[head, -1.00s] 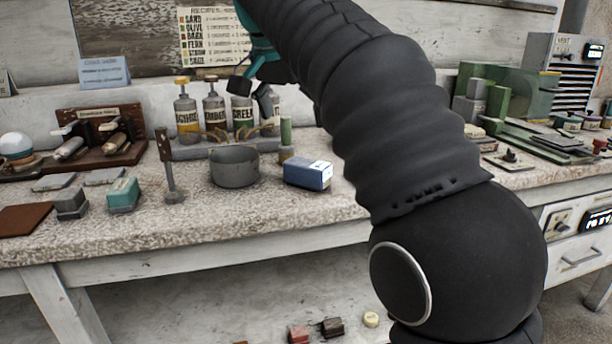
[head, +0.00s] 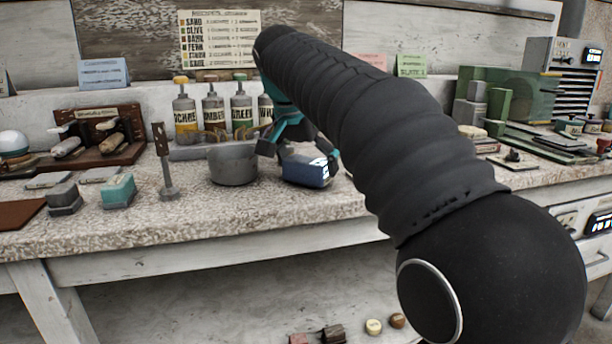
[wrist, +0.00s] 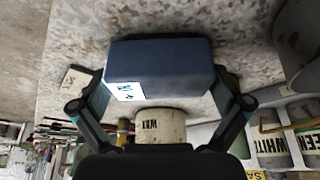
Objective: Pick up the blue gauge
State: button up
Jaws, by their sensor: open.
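The blue gauge (head: 305,174) is a small blue box with a white display, lying on the speckled bench top right of a grey bowl. In the wrist view the blue gauge (wrist: 165,58) lies across the upper middle, its white label at the lower left. My gripper (head: 297,155) is over the gauge in the head view. In the wrist view my gripper (wrist: 160,92) is open, with one finger on each side of the box. The fingers look close to its ends; I cannot tell whether they touch. My arm hides part of the bench behind.
The grey bowl (head: 233,165) stands close to the left of the gauge. Several labelled bottles (head: 213,112) stand behind it. A jar marked WAX (wrist: 160,126) is near the gauge in the wrist view. The bench front (head: 200,215) is clear.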

aim_at(312, 159)
jog(key=shift+f, duration=0.15)
jog(key=c, duration=0.9)
jog(key=shift+r, duration=0.5)
jog(key=r+p, duration=0.1)
jog(key=r, duration=0.1)
jog(key=d+r, duration=0.1)
jog(key=r, duration=0.1)
jog(key=shift+p, duration=0.35)
jog(key=s+d+r, duration=0.1)
jog(key=d+r, duration=0.1)
jog(key=d, duration=0.1)
jog(key=s+d+r, duration=0.1)
jog(key=d+r, duration=0.1)
jog(key=d, duration=0.2)
jog(key=s+d+r+p, duration=0.1)
jog(key=d+r, duration=0.1)
jog(key=d, duration=0.1)
jog(key=shift+d, duration=0.2)
